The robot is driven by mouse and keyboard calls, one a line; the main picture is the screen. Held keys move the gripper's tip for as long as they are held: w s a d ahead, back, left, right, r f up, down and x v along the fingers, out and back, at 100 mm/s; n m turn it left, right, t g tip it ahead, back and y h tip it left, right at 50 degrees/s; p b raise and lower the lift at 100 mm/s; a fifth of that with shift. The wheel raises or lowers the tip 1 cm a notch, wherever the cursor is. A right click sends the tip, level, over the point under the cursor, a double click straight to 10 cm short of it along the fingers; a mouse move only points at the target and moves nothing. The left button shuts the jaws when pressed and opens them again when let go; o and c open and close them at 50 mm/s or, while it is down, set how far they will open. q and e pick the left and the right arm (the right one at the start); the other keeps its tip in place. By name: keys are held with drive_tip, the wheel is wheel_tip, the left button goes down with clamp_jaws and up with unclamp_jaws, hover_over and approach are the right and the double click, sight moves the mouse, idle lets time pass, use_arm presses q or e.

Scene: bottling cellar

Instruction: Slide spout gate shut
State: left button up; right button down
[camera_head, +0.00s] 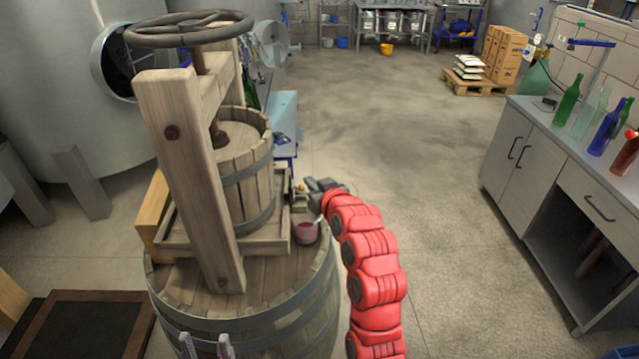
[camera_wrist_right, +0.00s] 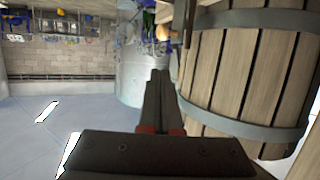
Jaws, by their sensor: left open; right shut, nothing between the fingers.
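A wooden basket press (camera_head: 243,180) stands on a big barrel (camera_head: 250,325). A small brass-coloured spout part (camera_head: 299,188) shows at the right edge of the press tray (camera_head: 262,243); the gate's position is too small to tell. A cup of red liquid (camera_head: 306,233) stands below it. My right gripper (camera_head: 310,185) is shut and empty beside the spout; I cannot tell whether it touches. In the right wrist view its fingers (camera_wrist_right: 160,76) are closed together, with the slatted basket (camera_wrist_right: 250,75) to their right. My left gripper (camera_head: 206,345) is open and empty at the bottom edge, before the barrel.
The press handwheel (camera_head: 190,28) and upright post (camera_head: 190,175) rise to the left. A steel tank (camera_head: 60,80) stands behind left. A counter (camera_head: 570,150) with bottles is at the right. The floor (camera_head: 400,130) between is clear. A pallet (camera_head: 475,90) with boxes lies farther back.

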drive_tip(key=w+f+p, duration=0.1)
drive_tip(key=f, duration=0.1)
drive_tip(key=w+a+f+p, duration=0.1)
drive_tip(key=w+f, duration=0.1)
drive_tip(key=shift+a, duration=0.1)
idle(0.3)
wheel_tip(320, 180, down, 2)
drive_tip(key=b, duration=0.2)
drive_tip(key=shift+s+b, duration=0.1)
drive_tip(key=shift+b, duration=0.3)
